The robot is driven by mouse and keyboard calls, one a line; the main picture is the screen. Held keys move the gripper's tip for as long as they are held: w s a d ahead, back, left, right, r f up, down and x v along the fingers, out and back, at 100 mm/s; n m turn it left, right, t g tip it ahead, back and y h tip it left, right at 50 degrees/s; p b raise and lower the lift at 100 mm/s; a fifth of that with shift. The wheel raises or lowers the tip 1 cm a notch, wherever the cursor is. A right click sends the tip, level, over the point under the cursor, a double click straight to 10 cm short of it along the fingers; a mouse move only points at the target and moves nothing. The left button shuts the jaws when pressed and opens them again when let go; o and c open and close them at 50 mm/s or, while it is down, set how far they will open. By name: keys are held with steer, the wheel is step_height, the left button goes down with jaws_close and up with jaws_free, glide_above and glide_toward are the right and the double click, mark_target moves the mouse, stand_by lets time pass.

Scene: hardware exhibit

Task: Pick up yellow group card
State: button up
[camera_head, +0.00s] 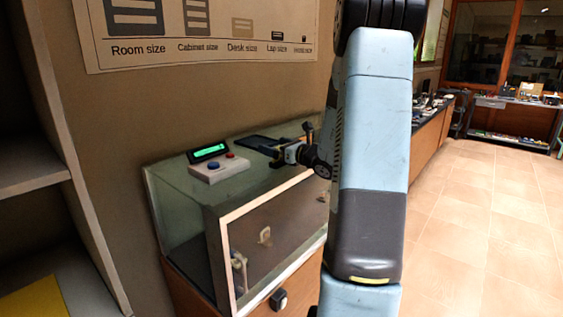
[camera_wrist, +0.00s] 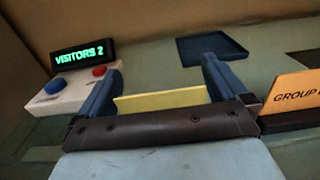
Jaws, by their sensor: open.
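A yellow card (camera_wrist: 160,100) stands on edge between the two blue fingers of my gripper (camera_wrist: 163,72) in the wrist view. Its lower part is hidden behind the dark gripper body. The fingers are apart, one near each end of the card; I cannot tell whether either touches it. In the head view my gripper (camera_head: 278,152) is low over the top of the glass case, and the card cannot be made out there. No writing shows on the yellow card.
An orange card (camera_wrist: 295,92) reading "GROUP" stands just right of my gripper. A button box (camera_wrist: 75,93) with a "VISITORS 2" display (camera_wrist: 83,53) is at left. A dark blue tray (camera_wrist: 210,48) lies behind. The glass case (camera_head: 180,205) stands against the wall.

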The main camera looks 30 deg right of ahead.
steer(key=c, duration=0.7)
steer(key=shift+c, duration=0.2)
steer(key=r, duration=0.3)
steer(key=shift+s+r, duration=0.2)
steer(key=shift+r, duration=0.2)
steer(key=s+r, duration=0.9)
steer(key=s, duration=0.4)
steer(key=shift+s+d+r, duration=0.15)
steer(key=shift+s+d, duration=0.2)
